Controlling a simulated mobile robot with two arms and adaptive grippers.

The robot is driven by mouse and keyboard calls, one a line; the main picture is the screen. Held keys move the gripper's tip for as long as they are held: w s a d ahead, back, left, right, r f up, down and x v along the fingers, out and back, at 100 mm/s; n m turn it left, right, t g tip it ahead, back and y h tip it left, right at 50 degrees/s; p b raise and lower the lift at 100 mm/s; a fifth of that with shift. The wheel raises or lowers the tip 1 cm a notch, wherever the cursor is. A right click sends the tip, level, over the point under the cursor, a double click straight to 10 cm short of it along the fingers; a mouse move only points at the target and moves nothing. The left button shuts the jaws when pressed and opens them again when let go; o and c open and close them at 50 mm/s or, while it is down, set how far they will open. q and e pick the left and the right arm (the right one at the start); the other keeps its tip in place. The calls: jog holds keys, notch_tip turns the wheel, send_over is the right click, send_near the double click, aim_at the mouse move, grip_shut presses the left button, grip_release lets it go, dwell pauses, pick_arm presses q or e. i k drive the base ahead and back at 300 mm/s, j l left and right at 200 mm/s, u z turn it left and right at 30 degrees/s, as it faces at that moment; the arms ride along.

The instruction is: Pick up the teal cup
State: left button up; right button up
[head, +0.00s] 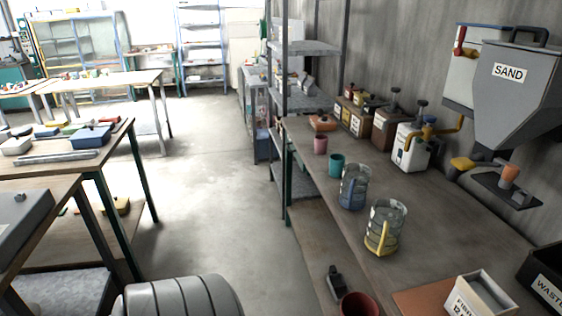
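The teal cup (336,164) stands upright on the wooden workbench (300,178) along the right wall, near the bench's left edge. A pink cup (320,144) stands just behind it. A glass jar with a blue part (353,187) stands in front of the teal cup, a little to the right, and may cover a bit of its lower side. Neither of my grippers shows in the head view, so nothing is seen touching the teal cup.
A jar with a yellow part (384,228) and a dark red cup (359,305) stand nearer on the bench. A white dispenser (410,147) and brown boxes line the wall. The sand hopper (515,90) overhangs the right side. Open floor (210,190) lies left of the bench.

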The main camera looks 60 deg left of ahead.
aim_at(337, 166)
jog(key=u, duration=1.6)
